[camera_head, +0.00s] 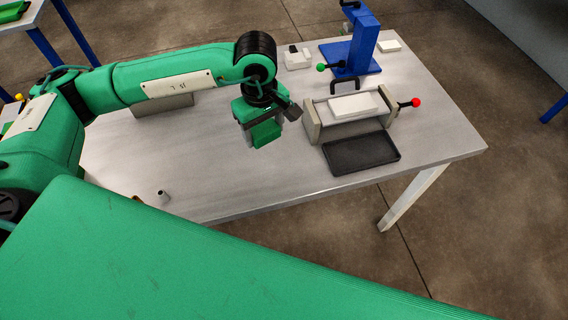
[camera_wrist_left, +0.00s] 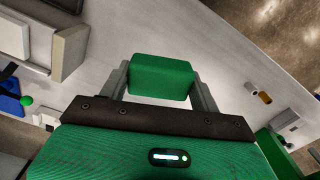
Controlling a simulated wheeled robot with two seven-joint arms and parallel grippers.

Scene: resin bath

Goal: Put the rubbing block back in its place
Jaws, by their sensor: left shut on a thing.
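The rubbing block (camera_wrist_left: 162,76) is a green block held between the two fingers of my left gripper (camera_wrist_left: 161,86) in the left wrist view. In the head view my left gripper (camera_head: 263,127) hangs over the middle of the table, left of the black tray, with the green block (camera_head: 266,134) at its lower end. The block appears to be above the tabletop, though the exact gap is hard to tell. My right gripper is not in view.
A black tray (camera_head: 366,169) lies before a grey fixture (camera_head: 313,121) with a white block (camera_head: 353,105) and red-knobbed lever. A blue press (camera_head: 362,45) and small white box (camera_head: 296,61) stand behind. A small cylinder (camera_head: 163,197) is near the front edge. The table (camera_head: 235,182) is clear below my gripper.

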